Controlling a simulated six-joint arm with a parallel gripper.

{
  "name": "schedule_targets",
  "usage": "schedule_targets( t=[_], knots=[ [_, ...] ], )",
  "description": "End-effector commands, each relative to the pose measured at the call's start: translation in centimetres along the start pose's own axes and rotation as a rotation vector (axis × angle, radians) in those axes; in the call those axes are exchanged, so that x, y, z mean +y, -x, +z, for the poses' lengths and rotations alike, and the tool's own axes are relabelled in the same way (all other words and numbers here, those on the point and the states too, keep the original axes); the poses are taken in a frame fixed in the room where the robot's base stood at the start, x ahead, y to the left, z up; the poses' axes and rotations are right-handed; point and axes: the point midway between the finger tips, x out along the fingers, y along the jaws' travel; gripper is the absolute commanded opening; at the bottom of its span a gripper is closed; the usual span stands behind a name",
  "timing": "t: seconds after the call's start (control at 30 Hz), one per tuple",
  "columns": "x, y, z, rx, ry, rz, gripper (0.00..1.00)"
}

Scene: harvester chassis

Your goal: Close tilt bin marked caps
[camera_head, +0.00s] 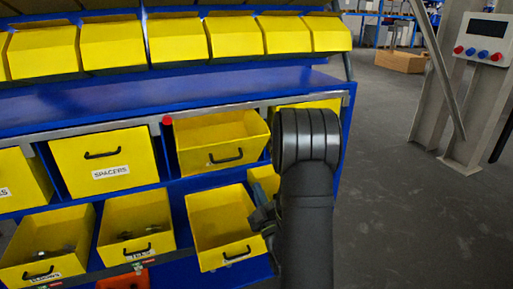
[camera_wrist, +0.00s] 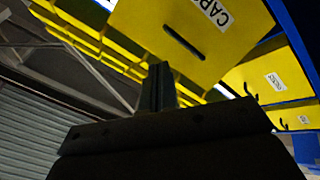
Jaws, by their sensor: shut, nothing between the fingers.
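In the wrist view the yellow bin marked caps (camera_wrist: 150,30) fills the top, with a dark handle slot and a white label on its face. My gripper (camera_wrist: 158,75) points up at this face just below the handle; its fingers are together and empty. Whether it touches the face is unclear. In the head view my gripper (camera_head: 262,215) is at the right side of a yellow lower-row bin (camera_head: 225,225) that is tilted out, its inside showing. No caps label is readable in the head view, and my arm hides part of the bins there.
Another upper bin (camera_head: 222,150) is tilted open above. The spacers bin (camera_head: 104,163) is left of it. The elbows bin (camera_head: 48,245) and another lower bin (camera_head: 137,232) hold parts. A blue shelf (camera_head: 160,90) runs above. Open floor (camera_head: 410,210) lies to the right.

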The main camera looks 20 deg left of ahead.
Motion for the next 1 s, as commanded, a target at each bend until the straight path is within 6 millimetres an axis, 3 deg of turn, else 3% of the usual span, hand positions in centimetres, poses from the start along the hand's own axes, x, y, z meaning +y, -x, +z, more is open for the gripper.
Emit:
schedule_targets(
  t=[0.1,0.3,0.57,0.77,1.0],
  knots=[
    [1.1,0.0,0.8,0.031,0.245,0.055,0.00],
    [2.3,0.2,1.5,0.057,0.551,0.132,0.00],
    [2.9,-0.4,1.6,0.063,0.667,0.163,0.00],
    [3.3,-3.6,1.2,0.065,0.666,0.165,0.00],
    [4.0,-8.7,0.6,0.064,0.665,0.165,0.00]
  ],
)
